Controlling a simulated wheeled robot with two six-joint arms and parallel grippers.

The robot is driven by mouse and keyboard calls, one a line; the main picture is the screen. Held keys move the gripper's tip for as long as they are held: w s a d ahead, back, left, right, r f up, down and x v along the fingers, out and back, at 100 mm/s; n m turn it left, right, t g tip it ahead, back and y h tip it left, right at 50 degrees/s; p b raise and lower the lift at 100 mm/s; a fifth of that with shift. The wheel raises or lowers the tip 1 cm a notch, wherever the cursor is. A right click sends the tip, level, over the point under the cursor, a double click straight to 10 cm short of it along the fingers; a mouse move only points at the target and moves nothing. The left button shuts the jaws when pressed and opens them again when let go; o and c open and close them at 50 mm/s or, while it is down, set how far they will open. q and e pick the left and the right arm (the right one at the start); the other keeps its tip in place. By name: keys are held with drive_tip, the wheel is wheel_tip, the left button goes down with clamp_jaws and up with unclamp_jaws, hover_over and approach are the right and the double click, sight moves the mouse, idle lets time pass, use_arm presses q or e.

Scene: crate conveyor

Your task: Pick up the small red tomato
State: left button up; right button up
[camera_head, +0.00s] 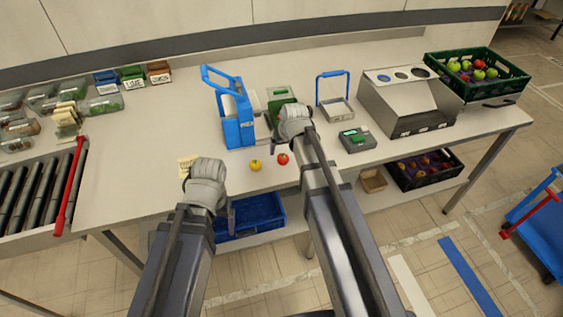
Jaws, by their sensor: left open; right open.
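The small red tomato (283,159) lies on the white table near its front edge, just right of a yellow round fruit (255,165). My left gripper (207,188) is at the table's front edge, to the left of both fruits. It is open, with no object seen in it; its fingers are mostly hidden by the wrist. My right gripper (294,126) is over the table, beyond the tomato in the picture and slightly to its right. It is open, its fingers largely hidden, and it appears apart from the tomato.
A blue-handled device (233,118) stands behind the fruits, and a green scale (356,140) to the right. A metal dispenser (408,117) and green crate (507,85) stand farther right. A roller conveyor (32,192) is at left. A blue crate (262,226) sits below.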

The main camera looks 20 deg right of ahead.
sight(283, 157)
drive_tip(key=shift+s+b+x, duration=0.25)
drive_tip(key=shift+b+x, duration=1.15)
drive_tip(key=shift+x, duration=0.15)
drive_tip(key=shift+s+b+x, duration=0.2)
drive_tip(key=shift+b+x, duration=1.15)
drive_tip(key=shift+x, duration=0.25)
drive_tip(key=shift+f, duration=0.1)
clamp_jaws()
